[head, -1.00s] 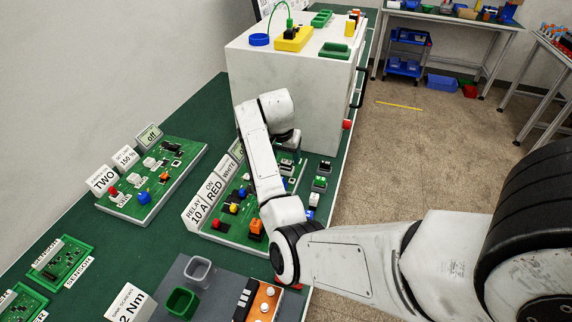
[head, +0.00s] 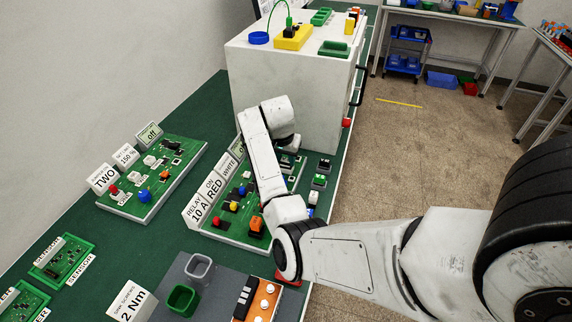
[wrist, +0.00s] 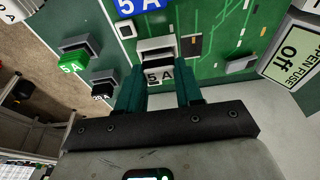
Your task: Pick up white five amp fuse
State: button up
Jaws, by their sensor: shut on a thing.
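In the wrist view the white five amp fuse (wrist: 159,75), with a black "5 A" on its face, sits between the two teal fingers of my gripper (wrist: 160,88). The fingers are shut on it. It is right at a pale holder with a dark slot (wrist: 155,45) on the green board. I cannot tell whether it is still seated there. In the head view the fingers and the fuse are hidden behind my arm, over the far right part of the relay board (head: 232,230).
In the wrist view a blue "5 A" fuse (wrist: 140,6) is just beyond the holder. A green fuse (wrist: 72,63) and a black one (wrist: 103,90) are at left. An "open fuse off" sign (wrist: 290,50) stands at right. A large white cabinet (head: 290,95) rises behind my arm.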

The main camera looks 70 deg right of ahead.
aim_at(285, 160)
jog(key=shift+c, duration=0.6)
jog(key=shift+r, duration=0.15)
jog(key=shift+r, duration=0.25)
notch_tip(285, 160, up, 2)
jog(key=shift+w+r+b, duration=0.1)
jog(key=shift+b, duration=0.65)
jog(key=s+a+r+p, duration=0.4)
jog(key=s+a+r, duration=0.2)
jog(key=s+r, duration=0.5)
jog(key=shift+s+a, duration=0.35)
jog(key=shift+s, duration=0.4)
jog(key=shift+r+p, duration=0.45)
jog(key=shift+r, duration=0.05)
jog(key=shift+r, duration=0.45)
